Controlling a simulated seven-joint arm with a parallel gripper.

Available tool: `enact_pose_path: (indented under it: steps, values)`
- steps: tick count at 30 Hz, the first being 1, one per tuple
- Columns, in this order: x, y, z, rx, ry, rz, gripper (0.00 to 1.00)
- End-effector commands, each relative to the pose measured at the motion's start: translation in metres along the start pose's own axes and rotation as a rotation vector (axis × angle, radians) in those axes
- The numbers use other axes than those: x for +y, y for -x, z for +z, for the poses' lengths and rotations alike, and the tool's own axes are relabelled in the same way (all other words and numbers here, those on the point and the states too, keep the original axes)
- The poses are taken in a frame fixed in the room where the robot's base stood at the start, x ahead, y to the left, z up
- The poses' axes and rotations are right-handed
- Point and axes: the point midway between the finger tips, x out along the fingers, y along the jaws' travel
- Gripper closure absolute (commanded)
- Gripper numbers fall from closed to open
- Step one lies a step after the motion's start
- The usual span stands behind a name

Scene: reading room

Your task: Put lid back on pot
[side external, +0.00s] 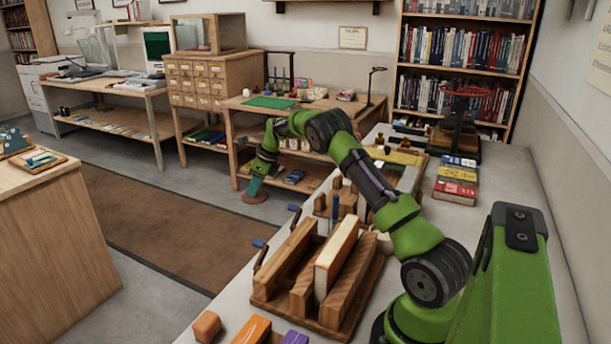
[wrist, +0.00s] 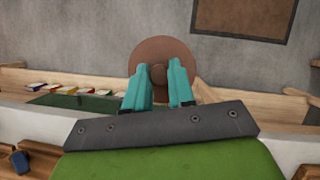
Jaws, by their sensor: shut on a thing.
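My gripper (side external: 255,187) has teal fingers and points down at the far end of my outstretched green arm in the side view. It is shut on the knob of a round brown lid (side external: 254,197). The lid appears held up in the air, beyond the left edge of the long work table. In the wrist view my gripper's teal fingers (wrist: 159,76) close on the small knob, with the lid's disc (wrist: 157,49) spread beyond them. I cannot pick out the pot in either view.
A stack of books (side external: 456,181) and a press with a red wheel (side external: 465,93) stand farther back. A wooden bench (side external: 350,108) lies behind the gripper.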

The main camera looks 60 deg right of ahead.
Motion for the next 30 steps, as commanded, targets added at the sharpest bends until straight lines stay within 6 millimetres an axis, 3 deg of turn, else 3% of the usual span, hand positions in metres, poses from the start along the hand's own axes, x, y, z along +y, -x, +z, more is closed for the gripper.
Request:
enact_pose_path:
  steps: [5,8,12,21,30]
  values:
    - [-0.022,0.044,-0.002,-0.005,-0.038,-0.023,1.0]
    - [-0.032,0.08,-0.024,-0.005,-0.027,-0.015,1.0]
    - [-0.033,0.125,-0.065,-0.004,0.129,0.051,1.0]
    - [-0.011,0.19,-0.144,-0.001,0.562,0.233,1.0]
    - [0.027,0.235,-0.212,0.0,1.046,0.435,1.0]
